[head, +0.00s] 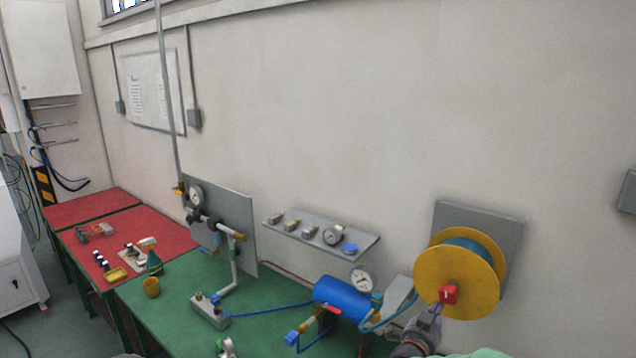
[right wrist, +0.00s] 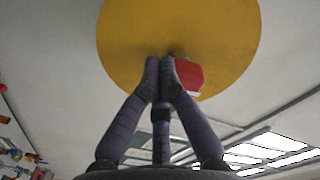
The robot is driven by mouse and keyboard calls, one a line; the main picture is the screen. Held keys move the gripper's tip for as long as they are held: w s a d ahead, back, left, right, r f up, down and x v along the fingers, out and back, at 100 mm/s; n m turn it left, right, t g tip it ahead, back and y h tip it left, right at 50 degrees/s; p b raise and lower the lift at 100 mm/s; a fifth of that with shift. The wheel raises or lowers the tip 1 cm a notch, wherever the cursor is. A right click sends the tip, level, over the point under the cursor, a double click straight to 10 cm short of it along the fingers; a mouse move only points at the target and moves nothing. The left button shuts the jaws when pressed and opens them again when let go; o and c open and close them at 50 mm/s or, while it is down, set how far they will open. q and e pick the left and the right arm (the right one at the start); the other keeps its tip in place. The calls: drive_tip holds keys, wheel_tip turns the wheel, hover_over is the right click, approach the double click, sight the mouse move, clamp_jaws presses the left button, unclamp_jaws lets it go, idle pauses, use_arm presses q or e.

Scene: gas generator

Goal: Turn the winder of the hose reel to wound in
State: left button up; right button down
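The hose reel (head: 432,262) is a yellow-flanged drum with blue hose (head: 470,246), mounted on a grey wall plate. Its red winder (head: 449,294) sits on the front yellow face. In the right wrist view, the yellow disc and the red winder (right wrist: 188,77) show just beyond the fingers. My right gripper (head: 437,311) is at the lower left of the winder. Its fingertips (right wrist: 165,65) are drawn together, with the red part beside the right finger. Contact with the winder cannot be told. My left gripper is not in view.
A green table (head: 262,285) holds a blue tank (head: 341,299), a gauge (head: 361,279), blue hoses and fittings. A shelf (head: 365,250) with small parts is on the wall left of the reel. Red tables (head: 185,238) stand further left.

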drive_tip(key=shift+d+r, duration=0.1)
drive_tip(key=shift+r, duration=0.2)
idle(0.4)
drive_tip(key=shift+w+r+b, duration=0.15)
drive_tip(key=shift+r+b, duration=0.05)
drive_tip(key=shift+b, duration=0.4)
drive_tip(key=shift+f, duration=0.1)
drive_tip(key=v, duration=0.6)
drive_tip(key=shift+a+f+b, duration=0.35)
drive_tip(key=shift+f+b, duration=0.1)
drive_tip(key=shift+f, duration=0.1)
